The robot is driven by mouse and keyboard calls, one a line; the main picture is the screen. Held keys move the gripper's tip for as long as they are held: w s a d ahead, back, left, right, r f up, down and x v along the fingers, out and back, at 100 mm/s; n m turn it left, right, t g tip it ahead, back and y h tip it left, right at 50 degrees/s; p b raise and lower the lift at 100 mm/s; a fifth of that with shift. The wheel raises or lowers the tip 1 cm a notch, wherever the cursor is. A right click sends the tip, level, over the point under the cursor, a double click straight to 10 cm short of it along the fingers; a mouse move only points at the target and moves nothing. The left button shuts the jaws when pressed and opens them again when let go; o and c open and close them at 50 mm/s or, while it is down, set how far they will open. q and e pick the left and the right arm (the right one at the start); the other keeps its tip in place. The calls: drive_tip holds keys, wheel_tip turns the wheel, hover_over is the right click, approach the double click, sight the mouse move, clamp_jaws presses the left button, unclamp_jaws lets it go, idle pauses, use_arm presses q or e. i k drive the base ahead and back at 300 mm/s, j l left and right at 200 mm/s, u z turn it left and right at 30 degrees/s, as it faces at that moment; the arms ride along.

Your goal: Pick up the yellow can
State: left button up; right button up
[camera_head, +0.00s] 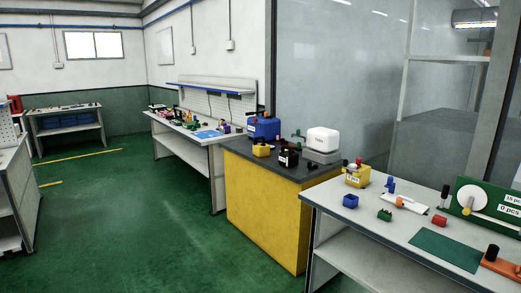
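Two small yellow containers are in view, and I cannot tell which is the yellow can. One yellow container (261,150) with a dark top stands on the dark top of the yellow cabinet (262,222). The other yellow container (356,179) has a white label and dark and red parts at its top. It stands at the far left corner of the white workbench (345,221) on the right. Neither of my grippers is in view.
On the cabinet are a blue box (264,128), a black container (288,158) and a white machine (323,141). The near bench holds a blue bin (350,201), a green block (385,215) and a green mat (446,249). The green floor (150,235) at left is clear.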

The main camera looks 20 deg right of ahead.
sight(259, 150)
drive_tip(key=i+z, duration=0.15)
drive_tip(key=i, duration=1.85)
